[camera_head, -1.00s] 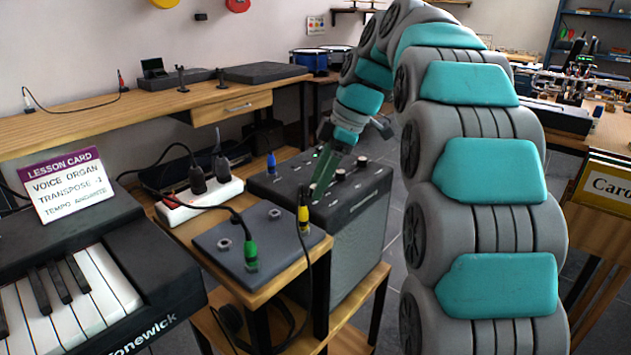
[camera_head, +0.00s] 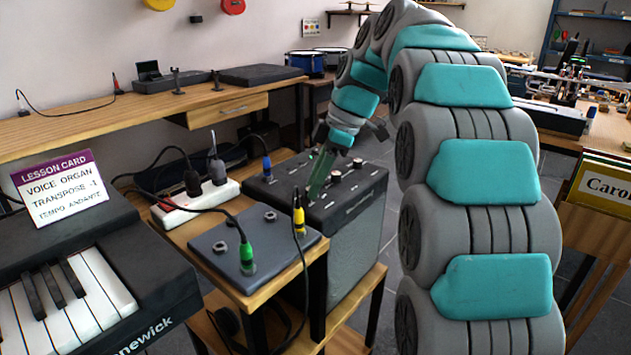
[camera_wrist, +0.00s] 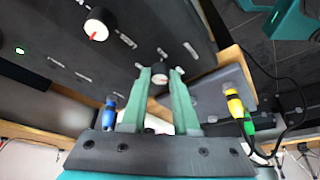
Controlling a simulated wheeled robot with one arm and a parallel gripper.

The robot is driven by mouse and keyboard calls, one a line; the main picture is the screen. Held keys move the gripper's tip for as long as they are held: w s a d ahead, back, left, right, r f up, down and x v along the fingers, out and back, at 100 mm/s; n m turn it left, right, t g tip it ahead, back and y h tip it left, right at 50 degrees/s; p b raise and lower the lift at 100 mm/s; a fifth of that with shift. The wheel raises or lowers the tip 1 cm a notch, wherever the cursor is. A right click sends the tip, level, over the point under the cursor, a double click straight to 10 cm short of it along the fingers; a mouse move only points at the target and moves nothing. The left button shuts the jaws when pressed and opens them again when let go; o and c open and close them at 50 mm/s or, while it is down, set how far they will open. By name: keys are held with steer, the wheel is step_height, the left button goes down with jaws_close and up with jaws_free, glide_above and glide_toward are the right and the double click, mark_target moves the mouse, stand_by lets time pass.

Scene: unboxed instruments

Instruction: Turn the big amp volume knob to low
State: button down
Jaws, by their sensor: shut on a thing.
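The dark grey amp (camera_head: 358,208) stands beyond the pedal board, its control panel facing up. My gripper (camera_head: 314,194) reaches down to the near part of this panel. In the wrist view my green fingers (camera_wrist: 160,75) are shut on a small knob (camera_wrist: 159,79), with a red mark and a pale top, between their tips. The fingers hide this knob in the head view. A second knob (camera_wrist: 97,24), black with a white top and red pointer, stands free on the panel. The panel lettering is too small to read, so I cannot tell which knob is volume.
A blue plug (camera_wrist: 110,102) and a yellow plug (camera_wrist: 234,103) stand on either side of my fingers. The grey pedal board (camera_head: 218,262) carries a green plug (camera_head: 246,252) and cables. A white power strip (camera_head: 200,200) and a keyboard (camera_head: 90,290) lie to the left.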

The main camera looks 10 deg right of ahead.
steer(key=m+b, duration=0.1)
steer(key=m+t, duration=0.1)
steer(key=m, duration=0.1)
steer(key=shift+s+f+b, duration=0.1)
steer(key=shift+s+b, duration=0.1)
steer(key=shift+b, duration=0.2)
steer(key=m+t, duration=0.1)
steer(key=m, duration=0.1)
steer(key=m+t+h, duration=0.1)
steer(key=m, duration=0.2)
steer(key=shift+s+a+h+b, duration=0.15)
steer(key=shift+h+b, duration=0.15)
steer(key=shift+b, duration=0.1)
steer(key=m+h, duration=0.1)
steer(key=m, duration=0.2)
steer(key=m+t+h, duration=0.1)
steer(key=m, duration=0.1)
steer(key=shift+a+r+m+p, duration=0.2)
steer(key=shift+m+p, duration=0.1)
steer(key=shift+m, duration=0.1)
steer(key=shift+s+a+m+h+p, duration=0.15)
steer(key=shift+m+h+p, duration=0.4)
steer(key=shift+m, duration=1.35)
steer(key=shift+f, duration=0.1)
steer(key=c, duration=0.7)
jaws_free()
